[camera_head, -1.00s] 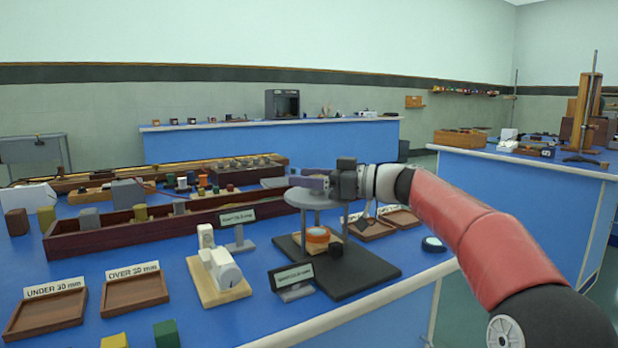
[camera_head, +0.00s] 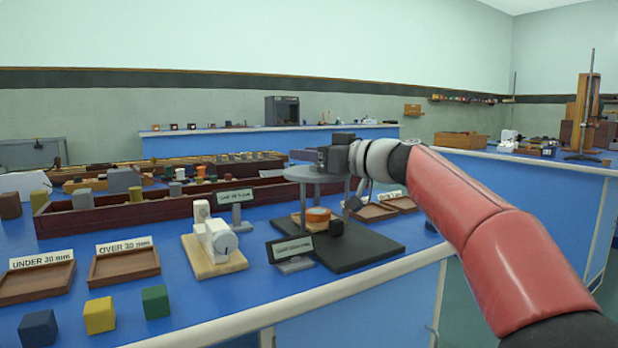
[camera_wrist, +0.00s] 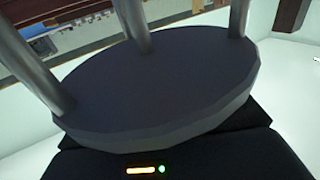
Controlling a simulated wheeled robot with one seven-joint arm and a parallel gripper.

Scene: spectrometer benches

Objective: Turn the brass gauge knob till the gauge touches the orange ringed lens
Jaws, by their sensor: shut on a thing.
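The gauge is a stand with a grey round top plate (camera_head: 317,174) on posts over a black base (camera_head: 340,249). The orange ringed lens (camera_head: 318,214) lies on a small wooden piece under the plate, beside a small black block (camera_head: 336,227). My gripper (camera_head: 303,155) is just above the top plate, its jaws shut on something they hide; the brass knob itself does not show. In the wrist view the dark round plate (camera_wrist: 160,85) with its posts fills the middle. Whether the gauge touches the lens cannot be told.
A small sign (camera_head: 291,251) stands at the front left of the base. A white device on a wooden board (camera_head: 212,262) is further left. Wooden trays (camera_head: 372,211) lie behind on the right. Several coloured cubes (camera_head: 100,315) stand at the front left.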

